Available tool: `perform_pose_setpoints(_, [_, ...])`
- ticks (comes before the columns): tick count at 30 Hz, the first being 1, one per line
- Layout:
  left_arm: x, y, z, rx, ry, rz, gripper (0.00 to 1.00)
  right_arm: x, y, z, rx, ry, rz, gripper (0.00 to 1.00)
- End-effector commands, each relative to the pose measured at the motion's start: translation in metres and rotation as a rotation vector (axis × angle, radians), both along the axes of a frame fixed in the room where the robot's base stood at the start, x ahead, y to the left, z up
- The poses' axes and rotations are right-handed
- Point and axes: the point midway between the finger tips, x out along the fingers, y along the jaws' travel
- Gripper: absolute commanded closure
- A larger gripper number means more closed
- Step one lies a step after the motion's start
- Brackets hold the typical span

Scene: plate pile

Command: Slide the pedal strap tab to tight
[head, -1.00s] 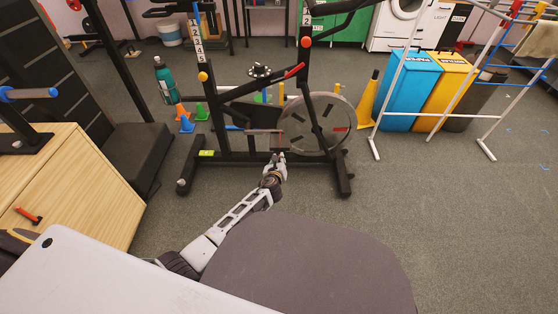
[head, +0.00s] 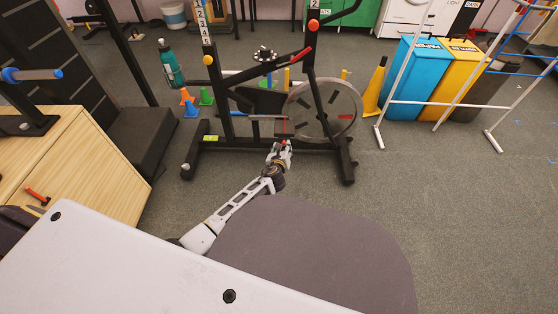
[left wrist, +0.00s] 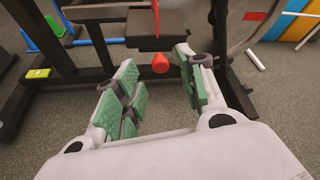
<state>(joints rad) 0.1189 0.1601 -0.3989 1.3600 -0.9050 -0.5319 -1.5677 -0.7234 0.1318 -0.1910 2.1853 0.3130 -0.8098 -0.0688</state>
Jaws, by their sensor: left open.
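The exercise bike (head: 265,90) stands ahead of me, with a grey flywheel (head: 325,108). In the left wrist view, a dark pedal block (left wrist: 155,30) shows at the top, with a thin red strap (left wrist: 155,10) running down in front of it. The strap ends in a rounded red tab (left wrist: 160,63). My left gripper (left wrist: 156,68) is open, its green-padded fingers on either side of the tab. I cannot tell whether either finger touches it. In the head view my left gripper (head: 279,150) is low beside the bike's frame. My right gripper is not in view.
A white panel (head: 130,265) and a grey rounded surface (head: 300,255) fill the near foreground. A wooden cabinet (head: 85,160) stands at left. Small cones (head: 189,108) and a green bottle (head: 170,65) are behind the bike. Open floor lies to the right.

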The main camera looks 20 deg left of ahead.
Motion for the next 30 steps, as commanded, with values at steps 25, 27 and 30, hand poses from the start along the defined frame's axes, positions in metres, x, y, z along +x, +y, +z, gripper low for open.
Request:
perform_pose_setpoints(25, [-0.072,-0.011,0.027,-0.001,0.002,-0.001,0.6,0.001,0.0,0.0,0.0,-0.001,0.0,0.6])
perform_pose_setpoints(27, [-0.078,-0.012,0.029,-0.001,0.002,-0.001,0.6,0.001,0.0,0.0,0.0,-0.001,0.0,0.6])
perform_pose_setpoints(30, [-0.085,-0.013,0.032,-0.001,0.001,-0.001,0.6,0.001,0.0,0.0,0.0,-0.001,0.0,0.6])
